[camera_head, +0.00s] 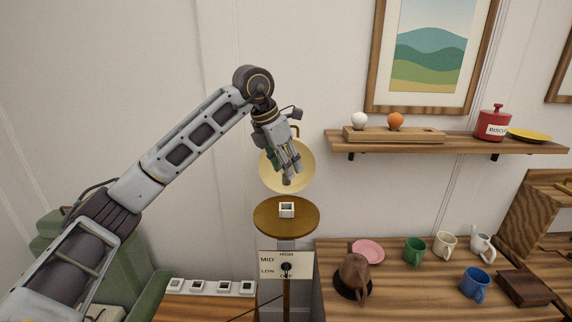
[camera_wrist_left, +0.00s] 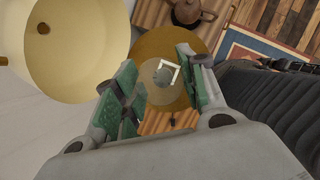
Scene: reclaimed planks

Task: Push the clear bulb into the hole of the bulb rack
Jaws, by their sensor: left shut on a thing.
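My left gripper (camera_head: 288,178) hangs fingers-down above the small round wooden table, shut on the clear bulb. The bulb (camera_wrist_left: 160,90) shows in the left wrist view as a faint see-through round shape between the green-padded fingers. In the head view it is too small to make out clearly. The bulb rack (camera_head: 420,136), a long wooden block, sits on the wall shelf to the right of the gripper and well apart from it. A white bulb (camera_head: 359,121) and an orange bulb (camera_head: 396,121) stand in it. The hole cannot be made out from here. My right gripper is out of view.
A cream lamp shade (camera_head: 303,158) is close behind the gripper. A white square holder (camera_head: 287,210) sits on the round table (camera_head: 265,224) below. Mugs and a teapot (camera_head: 354,272) stand below.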

